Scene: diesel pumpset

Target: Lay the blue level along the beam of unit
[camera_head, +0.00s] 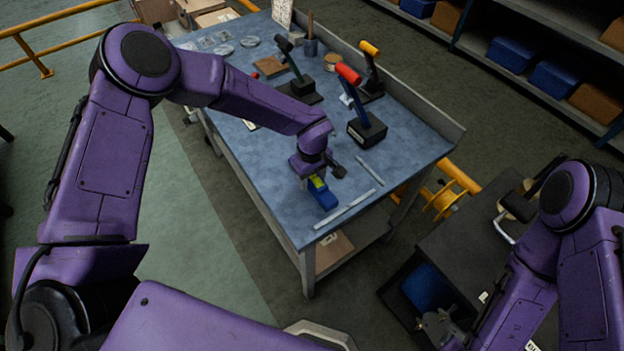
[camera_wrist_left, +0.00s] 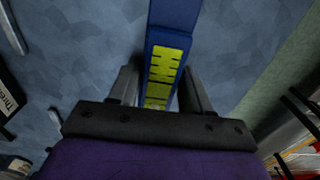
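The blue level (camera_head: 323,196) with a yellow scale is at the near end of the blue-topped table. My left gripper (camera_head: 327,174) is over it from above. In the left wrist view the level (camera_wrist_left: 170,42) runs up from between the two fingers (camera_wrist_left: 160,88). The fingers stand apart, one on each side of it. A narrow gap seems to show at the left finger, and I cannot tell whether they grip it. My right gripper (camera_head: 440,325) is at the bottom right, away from the table, its fingers unclear. I cannot make out the unit's beam.
A dark cabinet (camera_head: 460,250) is at the right.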

